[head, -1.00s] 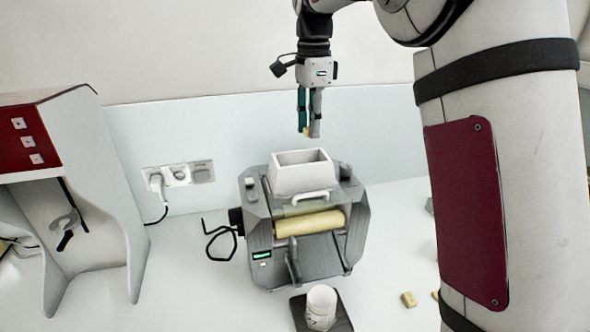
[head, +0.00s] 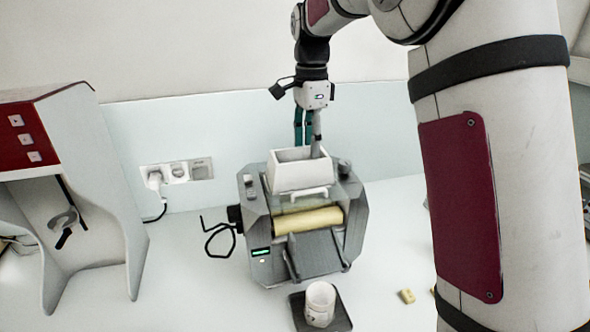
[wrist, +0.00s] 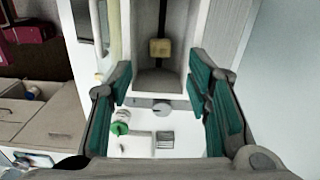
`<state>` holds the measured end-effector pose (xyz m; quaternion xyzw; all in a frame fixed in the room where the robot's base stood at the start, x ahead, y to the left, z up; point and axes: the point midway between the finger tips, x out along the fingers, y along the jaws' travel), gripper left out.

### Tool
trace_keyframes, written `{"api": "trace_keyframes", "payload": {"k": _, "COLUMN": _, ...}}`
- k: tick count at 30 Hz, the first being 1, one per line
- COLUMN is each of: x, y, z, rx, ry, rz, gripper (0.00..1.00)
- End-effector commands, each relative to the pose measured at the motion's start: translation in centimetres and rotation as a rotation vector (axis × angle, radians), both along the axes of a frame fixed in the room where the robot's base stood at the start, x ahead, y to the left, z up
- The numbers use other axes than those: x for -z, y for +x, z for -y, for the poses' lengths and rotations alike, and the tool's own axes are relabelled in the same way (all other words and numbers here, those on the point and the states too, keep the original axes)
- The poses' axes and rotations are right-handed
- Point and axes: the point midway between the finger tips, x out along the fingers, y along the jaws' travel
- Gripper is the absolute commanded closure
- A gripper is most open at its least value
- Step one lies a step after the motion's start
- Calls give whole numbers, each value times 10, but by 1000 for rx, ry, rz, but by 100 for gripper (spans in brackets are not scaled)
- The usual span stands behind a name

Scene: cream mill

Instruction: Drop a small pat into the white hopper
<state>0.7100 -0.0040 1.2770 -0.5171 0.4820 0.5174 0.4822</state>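The white hopper (head: 299,184) sits open on top of the grey mill (head: 350,215). My gripper (head: 308,148) is over its opening, pointing down, with the right fingertip at or just inside the back of the rim. In the wrist view the two teal-padded fingers of my gripper (wrist: 158,88) are wide apart with nothing between their pads. A small yellow pat (wrist: 160,48) lies beyond the fingertips, inside the hopper, on the dark strip at its bottom. The pat is hidden in the head view.
A yellow roller (head: 308,220) runs across the mill's front. A white cup (head: 320,302) stands on a dark pad (head: 341,318) before it. Another small yellow piece (head: 407,296) lies on the counter. A red-and-grey machine (head: 95,150) stands left; a power socket (head: 178,173) is behind.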

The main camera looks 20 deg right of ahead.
Motion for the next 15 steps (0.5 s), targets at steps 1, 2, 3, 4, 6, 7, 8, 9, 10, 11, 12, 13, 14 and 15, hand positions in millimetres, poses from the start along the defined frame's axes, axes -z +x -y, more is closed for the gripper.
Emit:
{"api": "trace_keyframes", "payload": {"k": 1, "x": 0, "y": 0, "z": 0, "rx": 0, "ry": 0, "rz": 0, "gripper": 54}}
{"api": "trace_keyframes", "payload": {"k": 2, "x": 0, "y": 0, "z": 0, "rx": 0, "ry": 0, "rz": 0, "gripper": 54}}
{"api": "trace_keyframes", "payload": {"k": 3, "x": 0, "y": 0, "z": 0, "rx": 0, "ry": 0, "rz": 0, "gripper": 54}}
{"api": "trace_keyframes", "payload": {"k": 4, "x": 0, "y": 0, "z": 0, "rx": 0, "ry": 0, "rz": 0, "gripper": 54}}
{"api": "trace_keyframes", "payload": {"k": 6, "x": 0, "y": 0, "z": 0, "rx": 0, "ry": 0, "rz": 0, "gripper": 54}}
{"api": "trace_keyframes", "payload": {"k": 7, "x": -1, "y": 0, "z": 0, "rx": 0, "ry": 0, "rz": 0, "gripper": 54}}
{"api": "trace_keyframes", "payload": {"k": 8, "x": -1, "y": 0, "z": 0, "rx": 0, "ry": 0, "rz": 1, "gripper": 54}}
{"api": "trace_keyframes", "payload": {"k": 9, "x": -3, "y": 0, "z": 0, "rx": 0, "ry": 0, "rz": 1, "gripper": 54}}
{"api": "trace_keyframes", "payload": {"k": 10, "x": -5, "y": 1, "z": 0, "rx": 0, "ry": 0, "rz": 2, "gripper": 54}}
{"api": "trace_keyframes", "payload": {"k": 11, "x": -8, "y": 1, "z": 0, "rx": 0, "ry": 0, "rz": 3, "gripper": 54}}
{"api": "trace_keyframes", "payload": {"k": 12, "x": -13, "y": 1, "z": 0, "rx": 0, "ry": 0, "rz": 3, "gripper": 54}}
{"api": "trace_keyframes", "payload": {"k": 13, "x": -18, "y": 1, "z": 0, "rx": 0, "ry": 0, "rz": 4, "gripper": 54}}
{"api": "trace_keyframes", "payload": {"k": 14, "x": -23, "y": 1, "z": 0, "rx": 0, "ry": 0, "rz": 5, "gripper": 54}}
{"api": "trace_keyframes", "payload": {"k": 15, "x": -30, "y": 1, "z": 0, "rx": 0, "ry": 0, "rz": 5, "gripper": 54}}
